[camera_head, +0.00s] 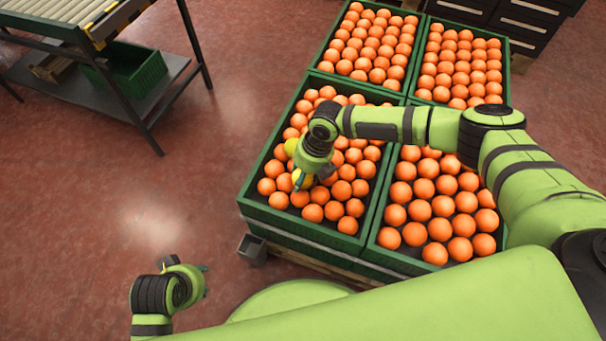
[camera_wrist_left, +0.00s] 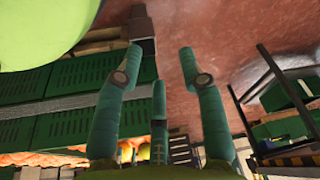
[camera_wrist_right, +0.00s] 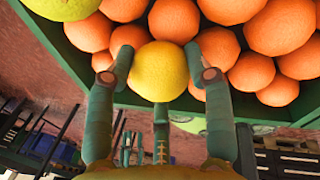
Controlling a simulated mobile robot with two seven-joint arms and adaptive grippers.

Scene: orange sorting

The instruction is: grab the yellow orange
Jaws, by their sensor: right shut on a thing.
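The yellow orange (camera_wrist_right: 158,72) sits between the fingers of my right gripper (camera_wrist_right: 158,62), which is shut on it at the crate. In the head view the yellow orange (camera_head: 302,177) shows partly below my right gripper (camera_head: 301,183). A second yellowish fruit (camera_head: 291,147) lies behind the wrist; a yellow-green fruit (camera_wrist_right: 62,6) shows at the top left of the right wrist view. My left gripper (camera_head: 204,281) is away from the crates at the lower left. Its fingers are apart and empty in the left wrist view (camera_wrist_left: 160,58).
The near left green crate (camera_head: 300,234) holds many oranges around my right gripper. Three similar crates of oranges adjoin it. A roller table (camera_head: 62,30) with a green bin (camera_head: 135,68) stands at the upper left. The red floor between table and crates is clear.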

